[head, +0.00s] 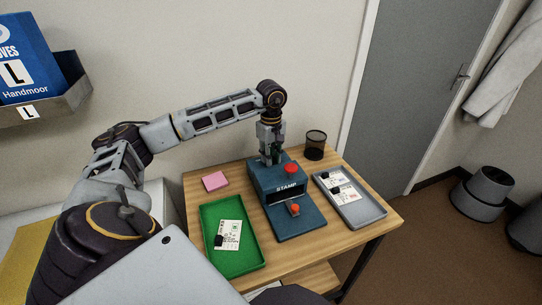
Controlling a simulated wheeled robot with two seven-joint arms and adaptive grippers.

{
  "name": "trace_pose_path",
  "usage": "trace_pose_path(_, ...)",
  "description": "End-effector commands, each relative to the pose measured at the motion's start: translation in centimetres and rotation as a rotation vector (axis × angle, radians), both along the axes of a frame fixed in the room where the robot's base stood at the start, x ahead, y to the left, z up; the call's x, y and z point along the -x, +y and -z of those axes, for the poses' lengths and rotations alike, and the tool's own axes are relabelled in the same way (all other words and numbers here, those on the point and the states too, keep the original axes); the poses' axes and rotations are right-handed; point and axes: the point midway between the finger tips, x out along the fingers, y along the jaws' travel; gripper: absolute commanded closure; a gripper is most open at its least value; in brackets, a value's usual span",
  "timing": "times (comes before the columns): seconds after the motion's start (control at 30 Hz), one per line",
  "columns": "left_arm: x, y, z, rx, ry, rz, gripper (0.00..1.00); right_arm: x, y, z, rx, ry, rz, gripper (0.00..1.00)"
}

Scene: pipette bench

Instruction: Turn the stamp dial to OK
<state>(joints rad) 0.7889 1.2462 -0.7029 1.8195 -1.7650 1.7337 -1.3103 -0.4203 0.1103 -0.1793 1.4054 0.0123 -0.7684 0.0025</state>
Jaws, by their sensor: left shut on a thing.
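The blue stamp machine (277,187), with "STAMP" in white on its front, stands on the wooden table. A red knob (291,169) is on its top at the right, and a small orange-red piece (295,209) sits low on its front plate. My left gripper (271,159) points straight down at the back left of the machine's top, shut on the stamp dial. The fingers hide the dial, so its setting cannot be read. My right gripper is not in view.
A green tray (211,218) with a card stands left of the machine; a grey tray (374,209) with cards stands right. A pink pad (215,181) lies at the back left. A black mesh cup (315,145) stands behind, close to my gripper's right.

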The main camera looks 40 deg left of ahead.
Motion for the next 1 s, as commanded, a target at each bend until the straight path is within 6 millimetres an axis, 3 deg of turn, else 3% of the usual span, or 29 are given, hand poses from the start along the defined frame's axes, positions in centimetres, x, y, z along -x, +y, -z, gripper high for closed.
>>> trace_pose_path(0.4, -0.07, 0.03, -0.09, 0.001, -0.003, -0.012, 1.00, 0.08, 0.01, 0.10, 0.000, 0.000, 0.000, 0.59)
trace_pose_path(0.43, -0.07, 0.03, -0.09, 0.001, -0.003, -0.012, 0.76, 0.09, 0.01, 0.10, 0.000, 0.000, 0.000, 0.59)
trace_pose_path(0.5, -0.07, 0.03, -0.09, 0.001, -0.003, -0.012, 0.67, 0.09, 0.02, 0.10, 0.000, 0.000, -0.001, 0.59)
trace_pose_path(1.0, -0.05, 0.01, -0.56, -0.001, -0.002, -0.011, 0.66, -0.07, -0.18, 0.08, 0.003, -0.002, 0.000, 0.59)
